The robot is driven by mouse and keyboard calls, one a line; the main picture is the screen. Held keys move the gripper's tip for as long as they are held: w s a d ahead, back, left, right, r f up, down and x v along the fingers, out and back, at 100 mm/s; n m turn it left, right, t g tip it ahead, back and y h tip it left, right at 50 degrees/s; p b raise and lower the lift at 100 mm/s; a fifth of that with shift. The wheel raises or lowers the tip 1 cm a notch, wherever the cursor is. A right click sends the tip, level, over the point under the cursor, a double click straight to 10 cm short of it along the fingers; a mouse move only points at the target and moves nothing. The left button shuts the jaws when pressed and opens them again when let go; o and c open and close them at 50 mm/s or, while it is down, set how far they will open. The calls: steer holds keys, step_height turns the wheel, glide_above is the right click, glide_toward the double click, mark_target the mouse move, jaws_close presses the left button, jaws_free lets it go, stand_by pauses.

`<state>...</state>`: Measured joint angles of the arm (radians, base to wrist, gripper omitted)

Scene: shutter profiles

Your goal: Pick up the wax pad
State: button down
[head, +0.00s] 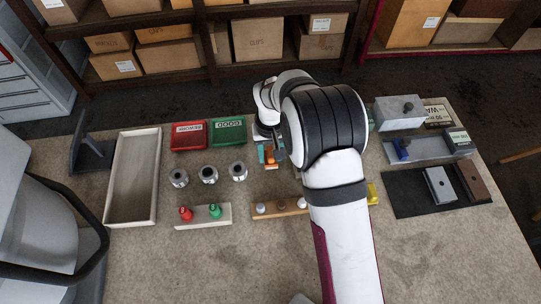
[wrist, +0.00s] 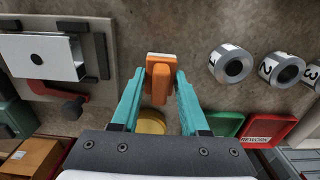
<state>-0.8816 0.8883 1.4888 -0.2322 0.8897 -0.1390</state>
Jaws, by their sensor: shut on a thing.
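The wax pad, an orange grip block on a pale base (wrist: 160,75), is between my gripper's teal fingertips in the wrist view. My gripper (wrist: 160,80) is shut on its orange part, with one finger on each side. The orange of the pad (head: 270,157) just shows there. I cannot tell whether its base touches the table.
Several numbered metal cylinders (head: 209,174) stand left of my gripper. Red (head: 188,136) and green (head: 228,132) trays lie behind them. A long empty tray (head: 133,177) is at left. Holders with knobs (head: 203,214) stand in front. A fixture (head: 400,112) and dark mat (head: 411,199) are at right.

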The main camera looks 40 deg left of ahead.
mark_target(272, 148)
step_height(272, 148, up, 3)
steer(key=shift+w+d+r, duration=0.1)
steer(key=w+d+r, duration=0.3)
steer(key=d+r, duration=0.3)
steer(key=d, duration=0.5)
steer(key=shift+w+r, duration=0.3)
steer(key=shift+w, duration=0.05)
steer(key=c, duration=1.1)
jaws_free()
steer(key=shift+a, duration=0.1)
jaws_close()
steer(key=w+a+f, duration=0.1)
steer(key=a, duration=0.5)
steer(key=w+a, duration=0.2)
steer(key=a, duration=0.4)
steer(key=w+a+f, duration=0.1)
steer(key=w+a, duration=0.1)
steer(key=a, duration=0.4)
steer(key=shift+w+f, duration=0.1)
steer(key=shift+f, duration=2.85)
